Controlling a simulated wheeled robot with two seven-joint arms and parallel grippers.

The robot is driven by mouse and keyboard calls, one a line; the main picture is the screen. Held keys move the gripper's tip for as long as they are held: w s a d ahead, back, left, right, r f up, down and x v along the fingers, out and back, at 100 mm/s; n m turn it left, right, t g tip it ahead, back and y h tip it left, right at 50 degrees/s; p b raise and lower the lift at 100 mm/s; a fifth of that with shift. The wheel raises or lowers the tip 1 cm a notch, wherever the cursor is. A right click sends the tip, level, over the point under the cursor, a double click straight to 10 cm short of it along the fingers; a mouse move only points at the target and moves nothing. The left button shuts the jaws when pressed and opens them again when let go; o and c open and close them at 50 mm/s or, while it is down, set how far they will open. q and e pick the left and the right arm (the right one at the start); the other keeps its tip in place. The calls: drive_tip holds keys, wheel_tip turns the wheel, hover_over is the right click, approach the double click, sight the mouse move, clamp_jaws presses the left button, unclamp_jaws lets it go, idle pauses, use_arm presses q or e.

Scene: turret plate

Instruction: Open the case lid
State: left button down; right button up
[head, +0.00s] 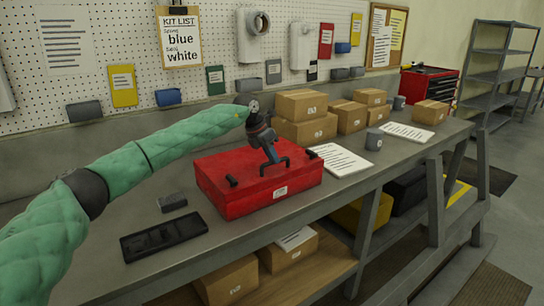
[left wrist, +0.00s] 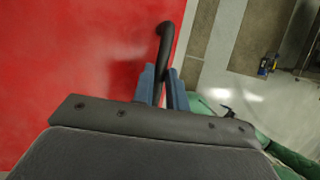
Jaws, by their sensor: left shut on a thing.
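The red case (head: 252,202) stands on the workbench with its lid (head: 225,160) down. A black handle (head: 284,165) is on the lid, and it also shows in the left wrist view (left wrist: 165,40). My left gripper (head: 271,158) is over the lid with its blue fingers (left wrist: 163,88) shut on the handle. Part of the handle is hidden between the fingers. Two small black latches sit near the front edge, a left latch (head: 232,181) and a right latch (head: 311,153). My right gripper is in neither view.
A black tray (head: 163,238) and a small grey block (head: 172,202) lie left of the case. A paper sheet (head: 342,160), a grey mug (head: 374,140) and several cardboard boxes (head: 305,130) are to the right. A pegboard wall (head: 130,60) stands behind the bench.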

use_arm(q)
drive_tip(key=shift+w+a+r, duration=0.1)
drive_tip(key=shift+w+r, duration=0.1)
drive_tip(key=shift+r, duration=0.35)
drive_tip(key=w+a+r+g+p, duration=0.1)
drive_tip(key=w+a+r, duration=0.1)
drive_tip(key=w+r, duration=0.2)
drive_tip(key=w+a+r+g+h+p, duration=0.1)
drive_tip(key=w+a+r+p, duration=0.1)
drive_tip(key=r, duration=0.5)
drive_tip(key=shift+w+a+r+n, duration=0.3)
drive_tip(key=shift+w+a, duration=0.35)
drive_tip(key=shift+w, duration=0.2)
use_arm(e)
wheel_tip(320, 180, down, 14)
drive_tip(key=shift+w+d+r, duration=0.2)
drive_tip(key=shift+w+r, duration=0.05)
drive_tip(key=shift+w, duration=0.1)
